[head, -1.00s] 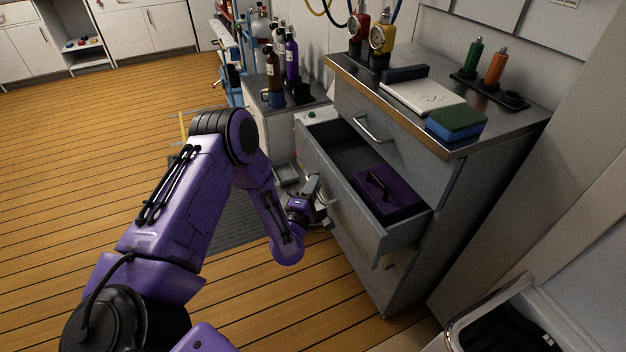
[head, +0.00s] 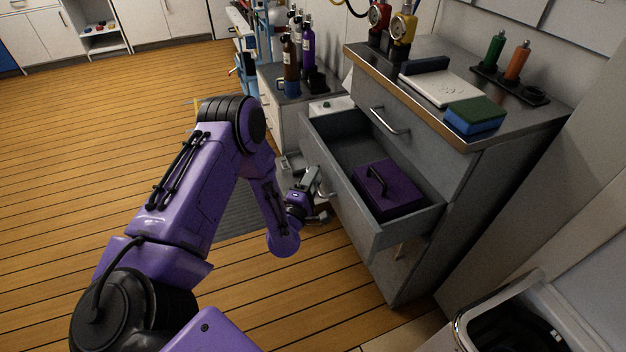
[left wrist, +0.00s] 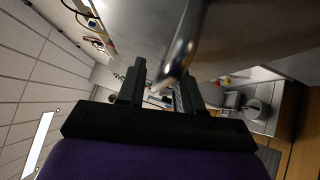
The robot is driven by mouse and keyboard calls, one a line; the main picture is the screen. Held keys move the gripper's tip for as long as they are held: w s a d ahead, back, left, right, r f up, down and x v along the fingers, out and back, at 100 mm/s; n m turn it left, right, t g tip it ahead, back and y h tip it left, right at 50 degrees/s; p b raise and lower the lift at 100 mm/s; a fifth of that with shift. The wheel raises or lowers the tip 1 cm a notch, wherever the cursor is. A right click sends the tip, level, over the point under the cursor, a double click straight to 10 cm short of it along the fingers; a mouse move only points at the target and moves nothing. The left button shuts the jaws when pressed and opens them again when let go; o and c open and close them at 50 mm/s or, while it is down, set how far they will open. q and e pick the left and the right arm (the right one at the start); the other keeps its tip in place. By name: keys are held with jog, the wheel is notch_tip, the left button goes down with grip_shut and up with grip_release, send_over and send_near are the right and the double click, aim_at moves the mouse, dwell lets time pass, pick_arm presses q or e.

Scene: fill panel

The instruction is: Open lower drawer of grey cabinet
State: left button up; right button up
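The grey cabinet (head: 470,185) stands at the right in the head view. Its lower drawer (head: 345,205) is pulled well out, and a purple box with a dark handle (head: 390,192) lies inside. The upper drawer with its metal bar handle (head: 388,120) is closed. My left gripper (head: 316,190) is at the outer face of the lower drawer's front. In the left wrist view the metal drawer handle (left wrist: 182,48) runs between the fingers of this gripper (left wrist: 160,88), which look closed on it. The far part of the grip is hard to see. My right gripper is out of view.
The cabinet top holds a blue-green sponge (head: 476,115), a pale flat case (head: 440,88), gauges and small bottles. A low cabinet with bottles (head: 285,115) stands behind the drawer. A white bin (head: 535,290) is at the lower right. The wooden floor (head: 110,130) at left is clear.

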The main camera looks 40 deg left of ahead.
pick_arm(q)
jog(key=b+v, duration=0.3)
jog(key=v, duration=0.7)
jog(key=shift+s, duration=0.25)
jog(key=shift+d, duration=0.1)
